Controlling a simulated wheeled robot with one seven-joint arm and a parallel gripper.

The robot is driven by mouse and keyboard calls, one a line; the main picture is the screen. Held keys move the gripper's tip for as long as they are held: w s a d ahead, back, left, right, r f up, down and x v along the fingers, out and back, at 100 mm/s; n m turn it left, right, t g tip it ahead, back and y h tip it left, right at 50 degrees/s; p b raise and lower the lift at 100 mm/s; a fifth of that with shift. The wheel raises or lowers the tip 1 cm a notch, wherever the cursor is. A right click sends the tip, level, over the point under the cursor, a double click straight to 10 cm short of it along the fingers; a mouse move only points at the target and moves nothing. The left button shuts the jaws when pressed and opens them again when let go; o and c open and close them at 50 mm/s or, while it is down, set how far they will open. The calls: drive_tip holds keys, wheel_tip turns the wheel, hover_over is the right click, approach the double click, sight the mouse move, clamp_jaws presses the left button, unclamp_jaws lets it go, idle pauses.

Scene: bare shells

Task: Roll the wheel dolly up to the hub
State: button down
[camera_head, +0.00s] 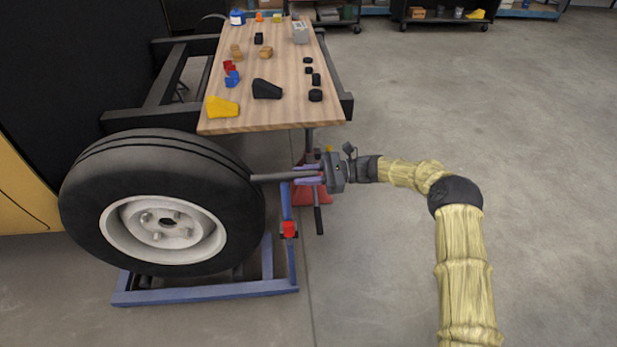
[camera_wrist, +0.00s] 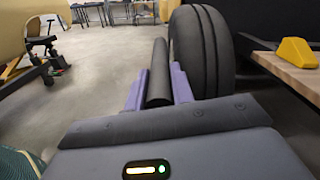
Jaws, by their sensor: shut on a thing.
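The wheel dolly (camera_head: 205,293) is a low blue frame on the floor with a red-topped part (camera_head: 289,229) on its right upright. A large black tyre (camera_head: 85,205) on a pale rim stands upright on it, and its tread shows in the wrist view (camera_wrist: 205,55). A dark grey bar (camera_head: 272,177) extends right beside the tyre. My gripper (camera_head: 303,174) is shut on this bar; in the wrist view the bar (camera_wrist: 159,72) lies between its purple fingers. I cannot make out the hub; the tyre covers the area behind it.
A dark chassis frame (camera_head: 163,88) is behind the wheel. A wooden-topped table (camera_head: 290,85) with several small blocks stands behind my gripper. A red stand (camera_head: 325,194) is below my gripper. Open concrete floor lies to the right. Carts (camera_head: 440,22) stand at the back.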

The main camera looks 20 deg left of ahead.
drive_tip(key=shift+w+a+r, duration=0.1)
drive_tip(key=shift+w+r, duration=0.1)
drive_tip(key=c, duration=1.6)
unclamp_jaws()
drive_tip(key=o, duration=0.4)
drive_tip(key=shift+w+f, duration=0.15)
drive_tip(key=v, duration=1.7)
drive_tip(key=shift+d+b, duration=0.35)
drive_tip(key=shift+b, duration=0.05)
drive_tip(key=shift+a, duration=0.1)
